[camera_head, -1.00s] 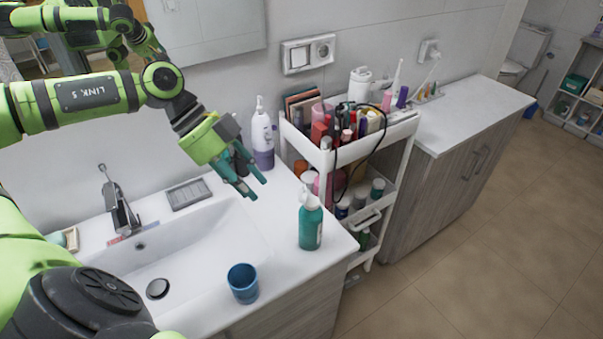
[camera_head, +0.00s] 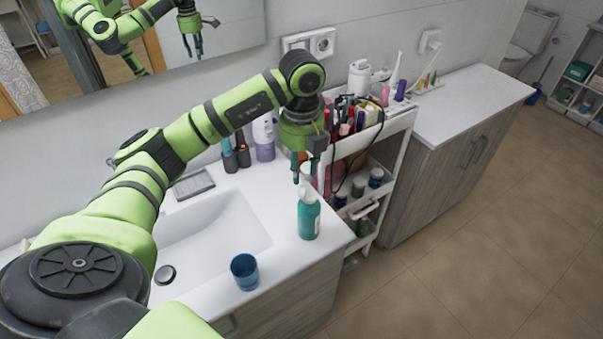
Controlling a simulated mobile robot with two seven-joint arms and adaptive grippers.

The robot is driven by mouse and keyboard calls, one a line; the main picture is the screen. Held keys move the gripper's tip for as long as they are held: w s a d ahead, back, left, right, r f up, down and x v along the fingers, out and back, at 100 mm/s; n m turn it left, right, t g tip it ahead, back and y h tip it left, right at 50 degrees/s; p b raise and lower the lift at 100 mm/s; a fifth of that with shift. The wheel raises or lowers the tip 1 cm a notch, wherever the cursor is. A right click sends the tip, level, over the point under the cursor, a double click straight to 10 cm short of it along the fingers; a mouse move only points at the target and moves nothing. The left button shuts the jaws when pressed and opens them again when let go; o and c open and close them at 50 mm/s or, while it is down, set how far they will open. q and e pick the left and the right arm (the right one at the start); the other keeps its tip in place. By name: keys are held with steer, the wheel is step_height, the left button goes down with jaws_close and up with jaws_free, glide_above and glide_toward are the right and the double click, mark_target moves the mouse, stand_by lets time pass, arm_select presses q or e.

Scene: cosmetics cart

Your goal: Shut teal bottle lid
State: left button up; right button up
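The teal bottle (camera_head: 309,221) stands upright near the right front edge of the sink counter. Its white top (camera_head: 307,193) is partly hidden behind my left gripper's fingertips, so I cannot tell how its lid sits. My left gripper (camera_head: 305,178) points straight down just above the bottle's top. Its two fingers are apart with nothing seen held between them. I cannot tell if a fingertip touches the top. My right gripper is not in view.
A blue cup (camera_head: 244,271) stands on the counter's front edge, left of the bottle. The sink basin (camera_head: 205,236) is farther left. A white bottle with a purple base (camera_head: 264,139) and dark bottles stand behind. The crowded white cart (camera_head: 396,150) is close on the right.

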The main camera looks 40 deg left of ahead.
mark_target(302, 184)
arm_select(q)
steer(key=shift+f+p, duration=0.6)
steer(key=shift+f, duration=1.25)
